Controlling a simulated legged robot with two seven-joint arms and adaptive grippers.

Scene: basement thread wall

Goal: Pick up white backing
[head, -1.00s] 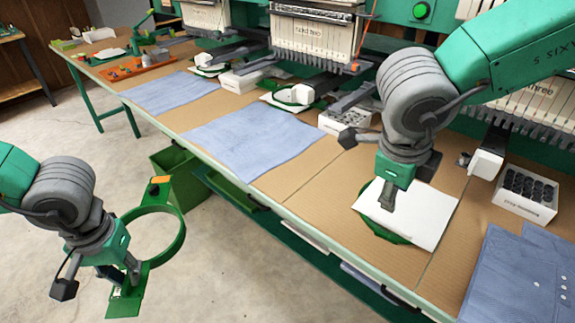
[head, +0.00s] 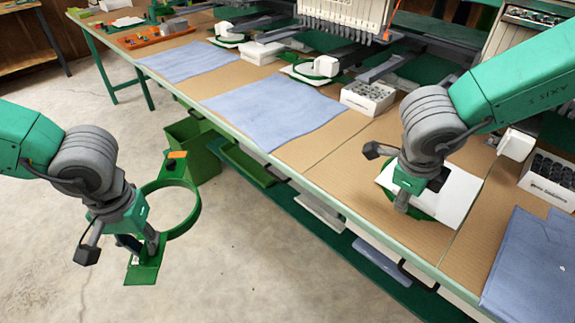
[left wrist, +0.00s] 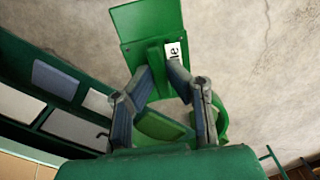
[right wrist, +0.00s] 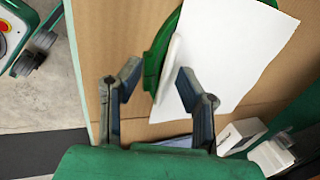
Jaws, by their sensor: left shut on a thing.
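The white backing (head: 458,197) is a flat white sheet on the table, lying over a green hoop (right wrist: 153,62) that shows past its edge. My right gripper (head: 403,203) is at the sheet's front left edge. In the right wrist view its fingers (right wrist: 158,84) are spread, one over the backing (right wrist: 238,45) and one over bare table. Whether they touch the sheet I cannot tell. My left gripper (head: 145,245) is shut on the plate of another green hoop (head: 191,221), held over the floor. The left wrist view shows that plate (left wrist: 150,25) with a white label.
Blue cloth pieces (head: 275,107) lie on the table, with another (head: 530,262) at right. White boxes (head: 368,97) stand by the machines at the back. A green bin (head: 196,143) stands below the table's front edge. Bare table lies left of the backing.

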